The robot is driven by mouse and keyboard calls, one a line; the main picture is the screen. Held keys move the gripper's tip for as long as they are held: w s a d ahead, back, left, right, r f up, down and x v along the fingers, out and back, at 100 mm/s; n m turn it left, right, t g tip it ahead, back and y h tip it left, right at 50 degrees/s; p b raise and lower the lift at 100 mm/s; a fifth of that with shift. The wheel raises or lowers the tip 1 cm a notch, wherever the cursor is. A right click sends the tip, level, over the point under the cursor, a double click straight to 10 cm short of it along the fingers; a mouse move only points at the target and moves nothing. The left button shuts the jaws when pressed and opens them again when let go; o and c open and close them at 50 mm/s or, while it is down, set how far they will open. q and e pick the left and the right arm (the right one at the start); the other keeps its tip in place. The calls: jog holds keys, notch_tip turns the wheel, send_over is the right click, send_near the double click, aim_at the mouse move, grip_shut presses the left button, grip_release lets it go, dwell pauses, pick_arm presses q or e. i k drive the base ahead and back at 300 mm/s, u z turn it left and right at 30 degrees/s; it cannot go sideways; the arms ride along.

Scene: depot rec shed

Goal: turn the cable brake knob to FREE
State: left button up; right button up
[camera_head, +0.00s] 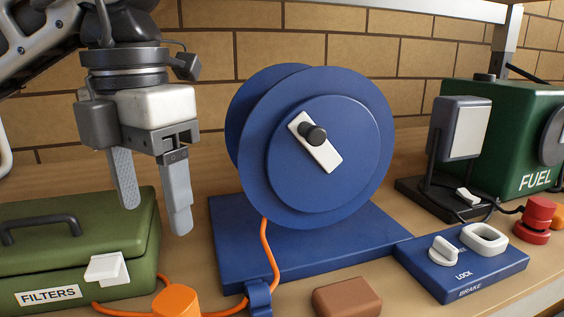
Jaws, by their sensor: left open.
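The blue brake box (475,281), lettered LOCK and BRAKE, sits on the bench at the lower right, in front of the cable reel's base. A small white knob (444,249) stands on its top near the left end, just behind the word LOCK. Which mark it points to is not clear; no word FREE can be read. A white ring-shaped piece (484,238) is beside it on the right. My left gripper (151,217) is open and empty, pointing down at the left above the bench, far from the knob. My right gripper is out of view.
A big blue cable reel (365,150) with a white crank stands between my gripper and the brake box. A green FILTERS case (60,258), brown block (346,297), orange cable, black lamp (455,130), green FUEL can (520,120) and red knob (537,215) stand around.

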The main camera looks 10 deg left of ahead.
aim_at(442, 253)
jog(key=k, duration=1)
